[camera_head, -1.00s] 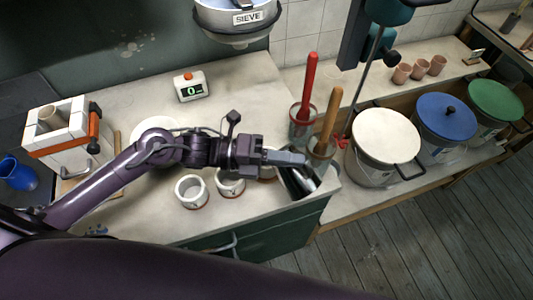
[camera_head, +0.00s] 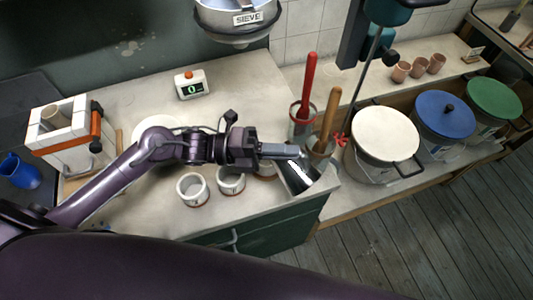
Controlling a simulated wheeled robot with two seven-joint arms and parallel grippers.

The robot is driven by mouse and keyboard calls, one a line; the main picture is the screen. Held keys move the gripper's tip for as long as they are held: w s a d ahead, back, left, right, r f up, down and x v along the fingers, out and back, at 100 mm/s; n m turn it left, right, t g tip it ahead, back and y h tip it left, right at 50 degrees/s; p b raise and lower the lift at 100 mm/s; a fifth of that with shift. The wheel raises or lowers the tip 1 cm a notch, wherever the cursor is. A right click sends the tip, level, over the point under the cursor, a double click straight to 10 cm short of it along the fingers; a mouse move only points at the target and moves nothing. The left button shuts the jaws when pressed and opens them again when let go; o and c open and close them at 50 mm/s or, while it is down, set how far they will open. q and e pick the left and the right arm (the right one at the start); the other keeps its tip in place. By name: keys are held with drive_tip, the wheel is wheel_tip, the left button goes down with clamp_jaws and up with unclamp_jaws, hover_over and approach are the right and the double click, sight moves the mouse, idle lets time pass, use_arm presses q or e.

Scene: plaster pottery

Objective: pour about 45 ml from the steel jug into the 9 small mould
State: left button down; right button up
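The steel jug (camera_head: 300,180) is at the table's front right corner, shiny and tilted, just below the fingers of my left gripper (camera_head: 282,151). The fingers appear closed on its upper edge; the grip itself is partly hidden. Small white moulds with reddish bases stand in a row left of the jug: one mould (camera_head: 192,189), a second mould (camera_head: 231,181), and a third mould (camera_head: 265,173) mostly hidden under the gripper. I cannot read a number on any of them. No stream of liquid shows. My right gripper is not in view.
A scale (camera_head: 191,85) reading 0 stands at the back. Pots with a red-handled tool (camera_head: 308,85) and a wooden-handled tool (camera_head: 327,120) stand close behind the jug. Lidded buckets (camera_head: 386,135) are to the right. A sieve (camera_head: 236,20) hangs above the back.

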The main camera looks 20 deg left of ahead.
use_arm(q)
drive_tip(key=shift+w+a+r+n+h+p, duration=0.2)
drive_tip(key=shift+a+r+n+h+p, duration=0.1)
drive_tip(key=shift+a+h, duration=0.1)
idle(0.3)
drive_tip(key=shift+w+a, duration=0.15)
drive_tip(key=shift+r, duration=0.1)
idle(0.7)
drive_tip(key=shift+w+a+r+n+t+h+b, duration=0.1)
drive_tip(key=shift+w+a+n+t+h+b, duration=0.1)
drive_tip(key=shift+n+t+h+b, duration=0.25)
idle(0.9)
drive_tip(key=shift+d, duration=0.1)
